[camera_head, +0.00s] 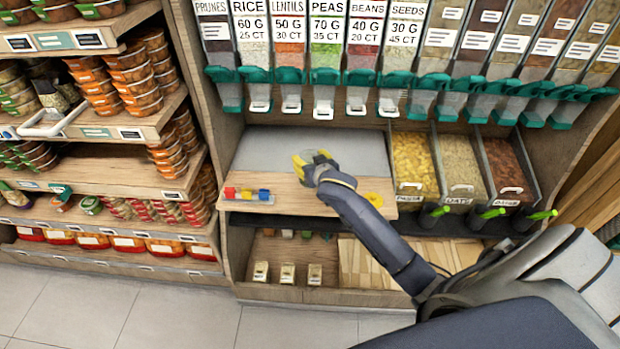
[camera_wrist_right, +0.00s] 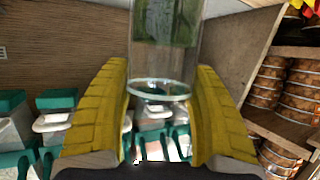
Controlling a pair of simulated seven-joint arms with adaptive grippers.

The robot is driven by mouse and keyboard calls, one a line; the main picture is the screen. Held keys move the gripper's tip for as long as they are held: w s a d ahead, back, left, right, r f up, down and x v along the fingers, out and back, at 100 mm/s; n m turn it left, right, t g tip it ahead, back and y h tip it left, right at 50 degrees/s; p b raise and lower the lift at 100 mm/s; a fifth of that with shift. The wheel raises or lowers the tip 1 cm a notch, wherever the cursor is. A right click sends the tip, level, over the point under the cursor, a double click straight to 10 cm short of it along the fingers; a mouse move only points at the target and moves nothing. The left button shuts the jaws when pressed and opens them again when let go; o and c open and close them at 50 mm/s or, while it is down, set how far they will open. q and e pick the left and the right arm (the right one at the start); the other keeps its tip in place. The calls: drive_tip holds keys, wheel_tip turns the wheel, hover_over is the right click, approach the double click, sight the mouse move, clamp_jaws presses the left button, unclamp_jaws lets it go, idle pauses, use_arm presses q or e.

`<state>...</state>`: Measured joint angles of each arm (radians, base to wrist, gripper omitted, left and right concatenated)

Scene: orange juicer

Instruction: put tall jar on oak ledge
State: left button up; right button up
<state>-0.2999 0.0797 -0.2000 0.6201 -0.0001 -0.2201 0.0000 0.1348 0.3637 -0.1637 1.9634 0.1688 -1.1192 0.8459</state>
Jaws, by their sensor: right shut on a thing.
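My right gripper (camera_head: 315,163) reaches over the wooden ledge (camera_head: 284,184), near its grey back part. In the right wrist view my right gripper (camera_wrist_right: 162,110) has its yellow fingers on both sides of a clear glass jar (camera_wrist_right: 162,60) with a green patch. The gripper is shut on this jar, whose round glass end shows between the fingers. The jar's other end is cut off by the picture's top edge. I cannot make out the jar in the head view. My left gripper is not in view.
A row of small red, yellow and blue items (camera_head: 247,194) lies at the ledge's left front. A yellow item (camera_head: 374,199) lies at its right. Dispensers with teal spouts (camera_head: 324,78) hang above. Open food bins (camera_head: 415,165) stand to the right. The ledge's middle looks clear.

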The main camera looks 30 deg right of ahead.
drive_tip(key=shift+f, duration=4.05)
drive_tip(key=shift+f, duration=0.1)
drive_tip(key=o, duration=1.5)
drive_tip(key=shift+f, duration=0.1)
drive_tip(key=shift+o, duration=0.2)
